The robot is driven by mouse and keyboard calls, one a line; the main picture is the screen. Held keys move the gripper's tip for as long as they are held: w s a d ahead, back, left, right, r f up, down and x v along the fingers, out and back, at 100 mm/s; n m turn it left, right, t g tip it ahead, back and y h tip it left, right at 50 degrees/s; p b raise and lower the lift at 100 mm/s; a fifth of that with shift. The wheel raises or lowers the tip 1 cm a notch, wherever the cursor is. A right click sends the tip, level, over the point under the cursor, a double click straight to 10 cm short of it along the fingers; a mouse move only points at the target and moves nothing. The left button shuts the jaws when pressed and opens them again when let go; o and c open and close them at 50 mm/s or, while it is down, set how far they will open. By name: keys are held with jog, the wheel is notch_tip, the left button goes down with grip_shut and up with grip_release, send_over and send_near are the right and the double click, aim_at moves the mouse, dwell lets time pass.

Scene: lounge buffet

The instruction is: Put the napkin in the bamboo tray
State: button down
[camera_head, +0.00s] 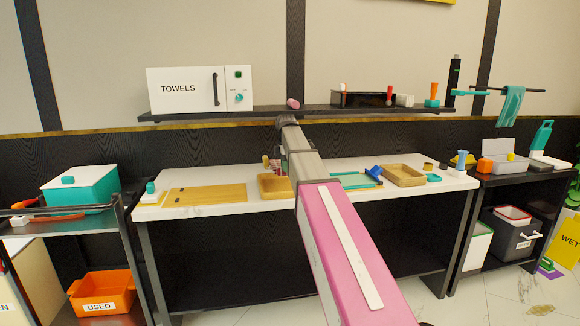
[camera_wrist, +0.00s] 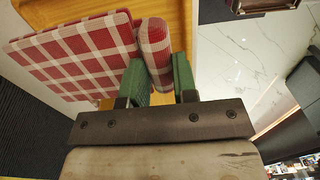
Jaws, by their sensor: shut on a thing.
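The napkin, a red-and-white checked cloth (camera_wrist: 85,58), is in my gripper (camera_wrist: 160,70) in the wrist view. The green fingers are shut on its rolled part, and a flat checked part spreads to the left. In the head view a small reddish patch of the napkin (camera_head: 276,167) shows by my gripper, partly behind my arm. A tan bamboo tray (camera_head: 270,188) is on the white counter just below it, its right side hidden by my arm. Yellow-brown wood (camera_wrist: 176,12) lies behind the napkin in the wrist view. I cannot tell whether the napkin touches it.
A flat wooden board (camera_head: 205,194) lies left of the tray. Another tan tray (camera_head: 405,175) stands to the right, beside small coloured items. A wall shelf (camera_head: 300,111) with a towel box (camera_head: 185,89) hangs above the counter. Bare white marble (camera_wrist: 235,60) is right of the napkin.

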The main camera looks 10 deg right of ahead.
jog(key=shift+f, duration=0.1)
dwell(0.3)
jog(key=shift+f, duration=3.4)
jog(key=shift+f, duration=0.45)
jog(key=c, duration=0.8)
grip_release()
jog(key=shift+s, duration=0.1)
jog(key=shift+r, duration=3.5)
